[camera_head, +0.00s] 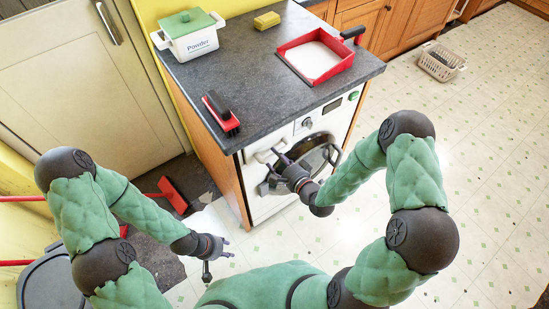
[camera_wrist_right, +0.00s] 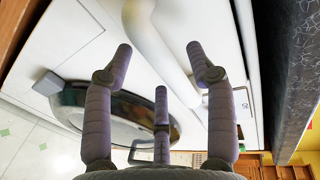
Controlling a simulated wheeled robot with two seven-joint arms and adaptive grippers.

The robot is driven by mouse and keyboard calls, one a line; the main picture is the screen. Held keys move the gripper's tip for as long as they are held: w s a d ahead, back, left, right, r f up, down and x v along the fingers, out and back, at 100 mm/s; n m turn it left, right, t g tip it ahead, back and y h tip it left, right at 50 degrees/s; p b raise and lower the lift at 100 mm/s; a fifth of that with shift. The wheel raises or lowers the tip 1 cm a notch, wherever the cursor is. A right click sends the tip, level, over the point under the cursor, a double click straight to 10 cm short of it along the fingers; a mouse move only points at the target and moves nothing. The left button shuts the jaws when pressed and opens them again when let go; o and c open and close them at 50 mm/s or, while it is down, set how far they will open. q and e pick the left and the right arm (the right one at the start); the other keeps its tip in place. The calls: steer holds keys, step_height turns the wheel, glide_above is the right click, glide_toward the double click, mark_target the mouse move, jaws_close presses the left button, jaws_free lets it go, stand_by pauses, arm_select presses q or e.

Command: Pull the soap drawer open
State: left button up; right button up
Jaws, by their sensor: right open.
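The white washing machine (camera_head: 335,120) stands under the dark worktop. Its soap drawer (camera_head: 262,156) is at the front's upper left and looks shut. In the right wrist view, the pale drawer handle (camera_wrist_right: 160,45) runs diagonally between and beyond my fingertips; contact cannot be told. My right gripper (camera_head: 278,171) is open in front of the drawer, left of the round door (camera_head: 318,153); its spread fingers also show in the right wrist view (camera_wrist_right: 158,58). My left gripper (camera_head: 217,264) is low at the left, away from the machine, its fingers apart and empty.
A basket (camera_head: 440,62) stands on the floor at right. The right floor is largely clear.

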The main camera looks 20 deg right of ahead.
steer(key=shift+x, duration=0.9)
arm_select(q)
steer(key=shift+f, duration=0.25)
